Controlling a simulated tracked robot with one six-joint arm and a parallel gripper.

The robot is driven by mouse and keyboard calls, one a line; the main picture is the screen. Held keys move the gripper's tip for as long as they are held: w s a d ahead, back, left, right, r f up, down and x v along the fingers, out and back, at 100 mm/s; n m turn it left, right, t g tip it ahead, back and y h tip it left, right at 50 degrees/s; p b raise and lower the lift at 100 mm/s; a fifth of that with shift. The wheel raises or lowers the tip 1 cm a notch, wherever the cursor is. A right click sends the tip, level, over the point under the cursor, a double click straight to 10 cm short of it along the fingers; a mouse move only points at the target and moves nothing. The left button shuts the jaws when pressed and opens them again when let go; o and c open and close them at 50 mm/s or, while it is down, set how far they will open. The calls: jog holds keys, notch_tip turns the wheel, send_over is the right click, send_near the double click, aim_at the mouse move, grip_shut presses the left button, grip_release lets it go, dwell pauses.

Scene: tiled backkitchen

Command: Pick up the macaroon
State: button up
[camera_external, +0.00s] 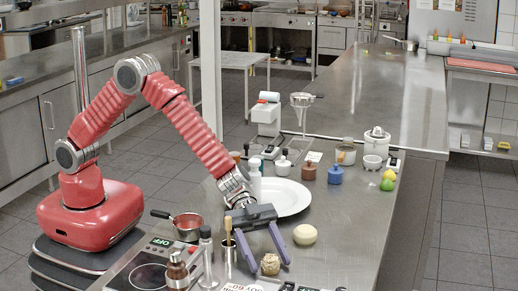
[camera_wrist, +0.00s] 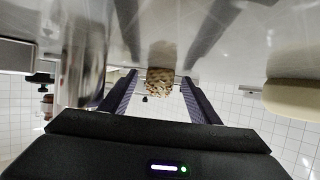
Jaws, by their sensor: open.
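A small, lumpy, tan-brown round thing (camera_external: 270,264), which looks like the macaroon, sits on the steel counter near its front edge. It also shows in the wrist view (camera_wrist: 160,80), near the middle. My gripper (camera_external: 269,262) is open and reaches down to the counter. One finger is on each side of the macaroon. In the wrist view my gripper (camera_wrist: 160,100) has its fingers spread to the left and right of it, with visible gaps. The macaroon's underside is not clearly visible.
A pale round ball (camera_external: 305,234) sits just right of my gripper, and a white plate (camera_external: 291,198) lies behind it. A metal cup with a brush (camera_external: 229,257), bottles and a red saucepan (camera_external: 188,224) crowd the left. The counter to the right (camera_external: 350,235) is clear.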

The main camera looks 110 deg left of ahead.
jog(key=shift+c, duration=0.2)
dwell(0.3)
jog(key=c, duration=1.1)
jog(key=shift+r, duration=0.15)
notch_tip(320, 180, up, 10)
dwell(0.5)
